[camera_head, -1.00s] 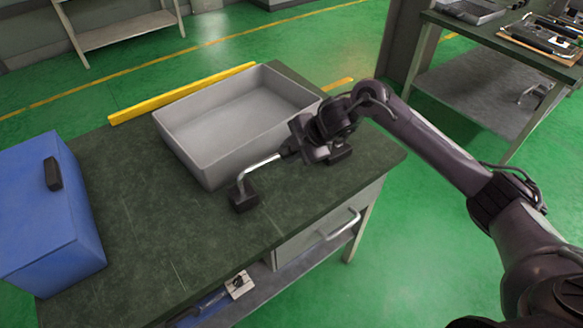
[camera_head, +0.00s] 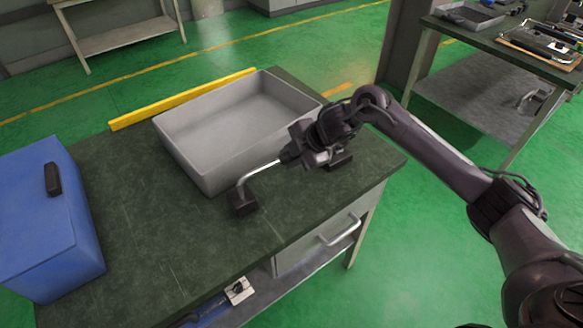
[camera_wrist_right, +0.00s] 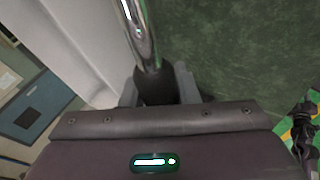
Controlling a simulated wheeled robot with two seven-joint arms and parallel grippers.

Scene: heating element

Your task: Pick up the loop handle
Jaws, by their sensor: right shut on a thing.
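The loop handle is a silver bar (camera_head: 258,168) with dark block ends. Its near-left block (camera_head: 243,203) is at or just above the dark tabletop, and I cannot tell if it touches. My right gripper (camera_head: 296,154) is shut on the bar towards its right end. In the right wrist view the shiny bar (camera_wrist_right: 140,30) runs down to a dark part between the two fingers (camera_wrist_right: 157,88). The fingers partly hide the grasped section.
A grey open tray (camera_head: 195,165) sits right behind the handle on the workbench (camera_head: 150,240). A blue box (camera_head: 40,220) stands at the left and a yellow strip (camera_head: 180,100) lies behind the tray. The bench front is clear. A second table (camera_head: 480,105) stands at the right.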

